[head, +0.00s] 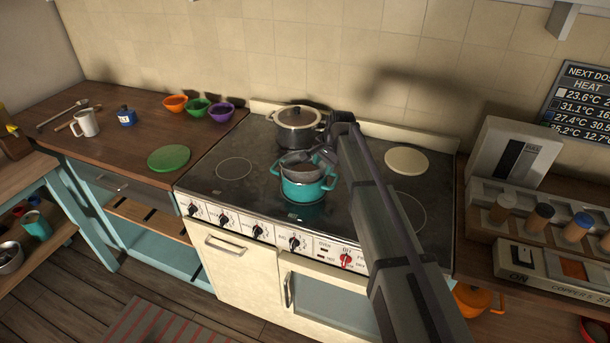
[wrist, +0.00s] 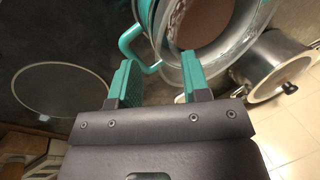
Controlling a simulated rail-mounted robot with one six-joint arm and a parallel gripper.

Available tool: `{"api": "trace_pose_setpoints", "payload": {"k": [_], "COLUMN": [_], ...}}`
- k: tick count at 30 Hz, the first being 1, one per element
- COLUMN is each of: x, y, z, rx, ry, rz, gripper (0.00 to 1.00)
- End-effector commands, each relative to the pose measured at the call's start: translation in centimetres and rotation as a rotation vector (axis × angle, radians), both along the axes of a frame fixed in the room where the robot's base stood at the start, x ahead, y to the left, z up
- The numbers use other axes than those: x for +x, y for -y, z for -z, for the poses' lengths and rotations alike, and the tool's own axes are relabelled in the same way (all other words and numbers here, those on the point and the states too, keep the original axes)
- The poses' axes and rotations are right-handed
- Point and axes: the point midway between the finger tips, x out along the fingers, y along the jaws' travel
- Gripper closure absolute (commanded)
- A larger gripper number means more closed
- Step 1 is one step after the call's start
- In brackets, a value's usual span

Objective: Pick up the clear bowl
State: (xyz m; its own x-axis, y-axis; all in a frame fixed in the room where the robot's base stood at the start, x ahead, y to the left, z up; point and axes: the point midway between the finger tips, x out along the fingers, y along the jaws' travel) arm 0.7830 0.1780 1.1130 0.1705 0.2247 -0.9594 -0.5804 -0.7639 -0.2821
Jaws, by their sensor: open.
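The clear bowl (head: 304,171) sits in the top of a teal two-handled pot (head: 303,191) on the stove, with something brown in it. In the wrist view the bowl's glass rim (wrist: 238,48) curves across the upper right, and the teal pot (wrist: 155,18) shows behind it. My gripper (wrist: 158,62) is open, its teal-padded fingers spread. The right finger's tip overlaps the rim in the picture; I cannot tell whether it touches. A pot handle shows between the fingers. In the head view my arm partly covers the bowl's right side.
A lidded steel pot (head: 298,125) stands close behind the teal pot. A cream disc (head: 406,160) lies at the stove's back right. The left counter holds a green disc (head: 169,158) and small coloured bowls (head: 197,107). The stove's left front is clear.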

Motion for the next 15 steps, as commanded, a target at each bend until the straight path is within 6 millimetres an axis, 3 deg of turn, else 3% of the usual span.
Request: {"api": "trace_pose_setpoints", "payload": {"k": [1, 6, 13, 15], "x": [0.2, 0.7, 0.7, 0.7], "y": [-0.2, -0.9, -1.0, -1.0], "z": [1.6, 4.6, 4.3, 4.2], "rx": [0.0, -0.001, -0.001, -0.001], "ry": [0.0, 0.0, 0.0, 0.0], "rz": [-0.001, -0.002, -0.002, -0.002], "gripper": [0.57, 0.57, 0.57, 0.63]}}
